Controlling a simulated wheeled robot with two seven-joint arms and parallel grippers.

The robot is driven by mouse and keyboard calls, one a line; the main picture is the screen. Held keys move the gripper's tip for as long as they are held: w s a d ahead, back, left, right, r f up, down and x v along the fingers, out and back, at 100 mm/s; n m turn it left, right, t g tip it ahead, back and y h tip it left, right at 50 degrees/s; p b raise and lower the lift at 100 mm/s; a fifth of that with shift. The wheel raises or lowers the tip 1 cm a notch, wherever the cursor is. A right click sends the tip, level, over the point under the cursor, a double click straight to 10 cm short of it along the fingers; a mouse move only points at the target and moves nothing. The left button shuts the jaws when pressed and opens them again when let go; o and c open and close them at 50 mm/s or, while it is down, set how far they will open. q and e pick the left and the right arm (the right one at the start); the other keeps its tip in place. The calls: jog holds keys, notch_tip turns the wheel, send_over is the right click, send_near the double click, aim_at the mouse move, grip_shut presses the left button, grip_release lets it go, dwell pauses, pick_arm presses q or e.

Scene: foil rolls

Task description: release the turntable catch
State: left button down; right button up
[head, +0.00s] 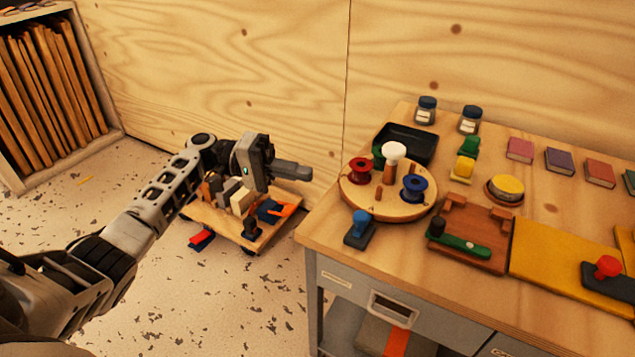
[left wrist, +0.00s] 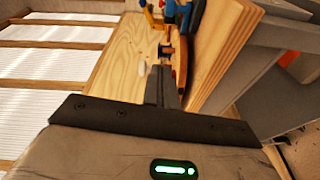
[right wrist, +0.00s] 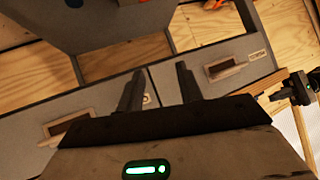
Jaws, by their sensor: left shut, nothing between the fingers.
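The turntable (head: 378,203) is a round wooden disc at the left end of the workbench. It carries a red spool (head: 360,170), a blue spool (head: 413,188), a green spool partly hidden, and a white-topped post (head: 393,153). My right gripper (right wrist: 157,85) is open and empty, facing the drawer fronts.
A low wooden trolley (head: 255,238) with loose items stands on the floor beneath my left gripper. A black tray (head: 405,143) lies behind the turntable. A reddish wooden fixture with a green lever (head: 460,245) lies to its right. Drawers (head: 390,305) are below the benchtop.

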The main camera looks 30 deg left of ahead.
aim_at(364, 218)
pick_arm(q)
jog(key=d, duration=0.3)
jog(key=w+d, duration=0.1)
jog(key=d, duration=0.4)
jog(key=shift+w+d+f+p, duration=0.1)
jog(key=shift+w+d+p, duration=0.2)
jog(key=shift+w+d, duration=0.05)
jog(key=shift+s+d+f+p, duration=0.1)
jog(key=shift+s+d+p, duration=0.15)
jog(key=shift+s, duration=0.35)
jog(key=shift+s+d+f+p, duration=0.1)
jog(key=shift+s+d, duration=0.15)
jog(key=shift+s, duration=0.3)
jog(key=shift+s+d+f, duration=0.15)
jog(key=shift+s+d, duration=0.15)
jog(key=shift+s, duration=0.35)
pick_arm(e)
jog(key=shift+s+d+r, duration=0.1)
jog(key=shift+d+r, duration=0.05)
jog(key=shift+r, duration=0.55)
jog(key=shift+s+d+r, duration=0.1)
jog(key=shift+d+r, duration=0.05)
jog(key=shift+r, duration=0.5)
